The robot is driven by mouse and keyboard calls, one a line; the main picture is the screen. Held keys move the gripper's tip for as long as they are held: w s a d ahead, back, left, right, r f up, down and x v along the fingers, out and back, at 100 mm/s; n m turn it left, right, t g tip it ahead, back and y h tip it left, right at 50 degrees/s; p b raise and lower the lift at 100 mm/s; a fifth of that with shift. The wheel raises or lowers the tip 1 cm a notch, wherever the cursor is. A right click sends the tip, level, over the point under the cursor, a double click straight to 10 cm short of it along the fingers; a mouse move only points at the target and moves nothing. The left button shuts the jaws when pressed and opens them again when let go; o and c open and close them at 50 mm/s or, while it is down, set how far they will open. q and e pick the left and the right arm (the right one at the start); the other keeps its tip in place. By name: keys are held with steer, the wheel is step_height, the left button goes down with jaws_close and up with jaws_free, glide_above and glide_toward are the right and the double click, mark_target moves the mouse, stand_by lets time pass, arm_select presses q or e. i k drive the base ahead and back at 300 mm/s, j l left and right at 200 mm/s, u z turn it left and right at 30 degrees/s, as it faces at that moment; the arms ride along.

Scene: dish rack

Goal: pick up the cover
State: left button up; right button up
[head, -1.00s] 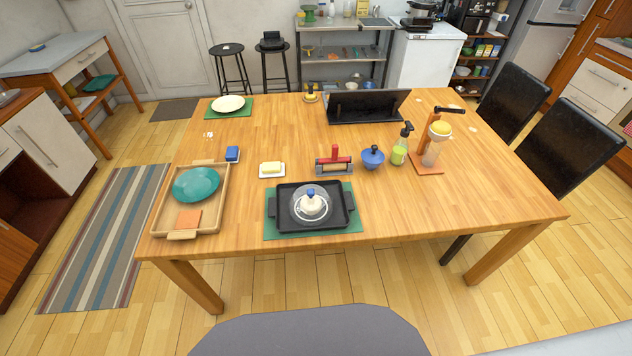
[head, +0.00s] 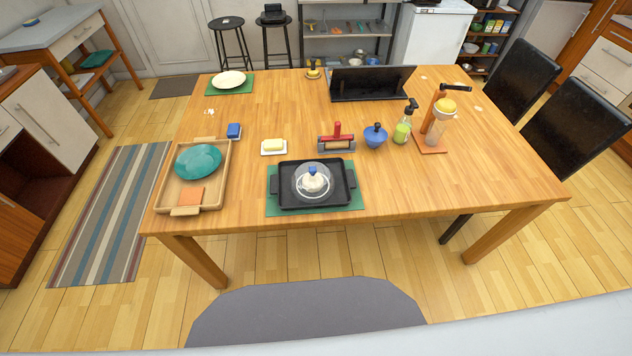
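A clear, dome-like cover (head: 312,182) with a blue-topped knob sits in the black square pan (head: 287,200) near the table's front edge. A pale thing shows under or within it; I cannot tell which. The pan has a handle on each side and rests on a green mat (head: 352,206). A small blue pot (head: 376,137) with a dark knob on top stands behind and right of the pan. Neither of my grippers is in view.
A wooden tray (head: 222,178) with a teal plate lies left of the pan. A butter dish (head: 273,147), a red-handled tool (head: 337,139), a soap bottle (head: 403,127) and an orange dispenser (head: 432,128) stand behind. The front right tabletop is clear.

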mark_target(311, 182)
steer(key=j+z, duration=0.35)
steer(key=k+j+z, duration=0.1)
steer(key=j+z, duration=0.25)
steer(key=j, duration=0.2)
steer(key=k+j+z, duration=0.1)
steer(key=j+z, duration=0.25)
steer(key=k+j+z, duration=0.2)
steer(key=j+z, duration=0.15)
steer(key=j, duration=0.15)
steer(key=k+j+z, duration=0.2)
steer(key=j+z, duration=0.15)
